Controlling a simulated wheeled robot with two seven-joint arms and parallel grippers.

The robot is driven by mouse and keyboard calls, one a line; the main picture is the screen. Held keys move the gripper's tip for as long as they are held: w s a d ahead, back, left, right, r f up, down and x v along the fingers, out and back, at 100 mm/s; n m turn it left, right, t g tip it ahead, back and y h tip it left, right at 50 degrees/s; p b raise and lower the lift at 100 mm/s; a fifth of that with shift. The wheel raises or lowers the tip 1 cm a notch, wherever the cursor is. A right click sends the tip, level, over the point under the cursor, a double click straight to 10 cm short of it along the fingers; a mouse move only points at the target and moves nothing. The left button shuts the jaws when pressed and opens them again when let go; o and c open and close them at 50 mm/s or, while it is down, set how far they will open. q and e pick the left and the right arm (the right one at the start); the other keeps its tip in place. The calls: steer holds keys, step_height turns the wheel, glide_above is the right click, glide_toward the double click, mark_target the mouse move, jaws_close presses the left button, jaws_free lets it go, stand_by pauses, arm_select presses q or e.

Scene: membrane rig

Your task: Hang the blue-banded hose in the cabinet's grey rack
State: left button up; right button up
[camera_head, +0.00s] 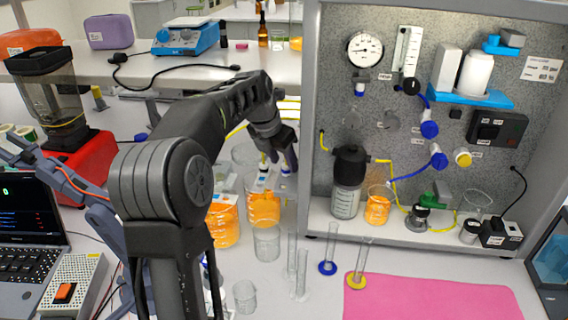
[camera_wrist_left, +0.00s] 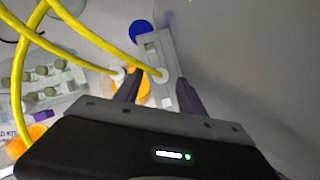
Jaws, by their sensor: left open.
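My left gripper (camera_head: 275,167) is open, pointing down beside the cabinet's left wall. In the left wrist view the left gripper (camera_wrist_left: 158,92) has its two dark fingers apart. A yellow hose (camera_wrist_left: 115,48) runs from the upper left to a pale end between the fingers. A second yellow hose (camera_wrist_left: 65,65) ends near the left finger. Yellow hoses (camera_head: 290,112) also show behind the gripper in the head view. I cannot make out a blue band on either hose. A pale grey strip (camera_wrist_left: 162,48) lies beyond the fingers; I cannot tell whether it is the rack. My right gripper is not in view.
The cabinet (camera_head: 312,130) has a speckled panel with gauges and bottles. Orange-filled beakers (camera_head: 222,222) and a clear beaker (camera_head: 267,245) stand below the gripper. Glass cylinders stand in front. A pink mat (camera_head: 430,300) lies at front right. A blue disc (camera_wrist_left: 140,30) shows in the wrist view.

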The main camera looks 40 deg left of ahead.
arm_select(q)
steer(key=v, duration=0.6)
steer(key=shift+b, duration=0.35)
steer(key=shift+s, duration=0.1)
stand_by(0.4)
